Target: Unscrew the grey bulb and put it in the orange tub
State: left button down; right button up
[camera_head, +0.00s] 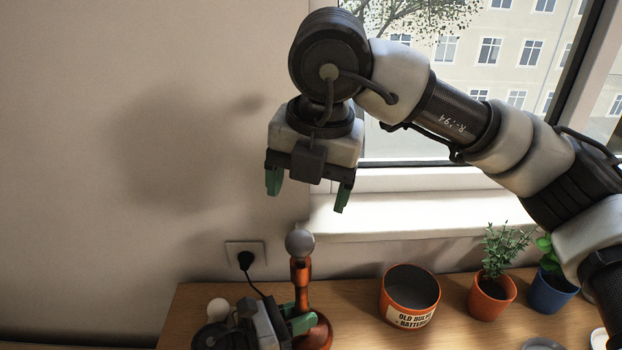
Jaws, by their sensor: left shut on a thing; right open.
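The grey bulb (299,242) sits upright at the top of an orange lamp (302,273) on the wooden counter. My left gripper (303,318) is shut on the lamp low on its body; the exact contact is partly hidden. My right gripper (308,190) points down above the bulb. Its green fingers are spread wide, with nothing between them and clear of the bulb. The orange tub (388,304) stands to the right of the lamp. Its label reads "OLD BULBS + BATTERIES", and its visible inside looks empty.
A white round bulb-like thing (217,309) shows at the left, partly behind my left arm. A plant in an orange pot (492,299) and one in a blue pot (551,293) stand right of the tub. A wall socket with a black plug (245,260) and the window sill (420,215) are behind.

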aim_at(301, 234)
jog(key=f+m, duration=0.2)
jog(key=f, duration=0.1)
jog(key=w+a+f+m, duration=0.1)
jog(key=f+m, duration=0.1)
jog(key=f, duration=0.2)
jog(key=f+m, duration=0.1)
jog(key=f, duration=0.3)
jog(key=shift+w+a+m, duration=0.2)
jog(key=shift+m, duration=0.2)
